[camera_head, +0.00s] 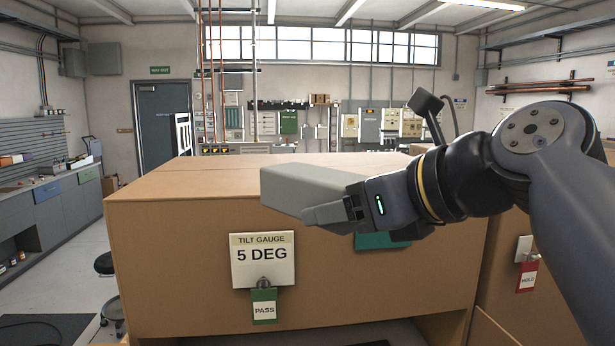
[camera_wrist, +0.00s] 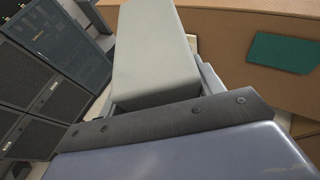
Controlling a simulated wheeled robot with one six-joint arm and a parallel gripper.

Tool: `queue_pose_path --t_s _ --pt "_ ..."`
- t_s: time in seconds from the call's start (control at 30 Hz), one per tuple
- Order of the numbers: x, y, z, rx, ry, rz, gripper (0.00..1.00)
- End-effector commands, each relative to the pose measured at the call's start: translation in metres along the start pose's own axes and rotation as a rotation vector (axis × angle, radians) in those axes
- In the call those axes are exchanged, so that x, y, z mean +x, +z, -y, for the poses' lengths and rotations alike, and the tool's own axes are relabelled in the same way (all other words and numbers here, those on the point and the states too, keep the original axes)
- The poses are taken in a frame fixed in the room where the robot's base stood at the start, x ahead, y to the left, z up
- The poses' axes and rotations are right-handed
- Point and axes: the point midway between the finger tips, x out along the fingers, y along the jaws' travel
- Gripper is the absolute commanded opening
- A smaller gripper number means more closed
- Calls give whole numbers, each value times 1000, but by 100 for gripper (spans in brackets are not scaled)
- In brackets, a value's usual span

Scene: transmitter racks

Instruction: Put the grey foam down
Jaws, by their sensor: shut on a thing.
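The grey foam (camera_head: 312,184) is a long pale grey block. My gripper (camera_head: 335,205) is shut on it, and the foam reaches out to the left past the fingers. In the head view it shows in front of the upper front edge of a large tan cabinet (camera_head: 180,262); I cannot tell the gap between them. In the wrist view the foam (camera_wrist: 155,50) fills the upper middle, held at its near end by my gripper (camera_wrist: 160,105). The part of the foam between the fingers is hidden.
The cabinet's flat top (camera_head: 215,175) looks clear. Its front carries a "TILT GAUGE 5 DEG" sign (camera_head: 262,260), a green PASS tag (camera_head: 264,308) and a green panel (camera_head: 375,241), partly behind my gripper. A red HOLD tag (camera_head: 527,276) hangs at the right. A stool (camera_head: 105,264) stands at the left.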

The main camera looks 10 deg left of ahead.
Motion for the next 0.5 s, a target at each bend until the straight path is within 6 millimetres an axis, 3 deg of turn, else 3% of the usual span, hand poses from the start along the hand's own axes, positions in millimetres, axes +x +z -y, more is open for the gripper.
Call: queue_pose_path --t_s 0.1,0.23,0.43,0.5 --pt "-6 36 -16 -27 58 2 42" --pt "-12 62 -30 -45 102 2 42" --pt "-18 88 -42 -61 142 2 42" --pt "-18 85 -41 -57 138 0 42"
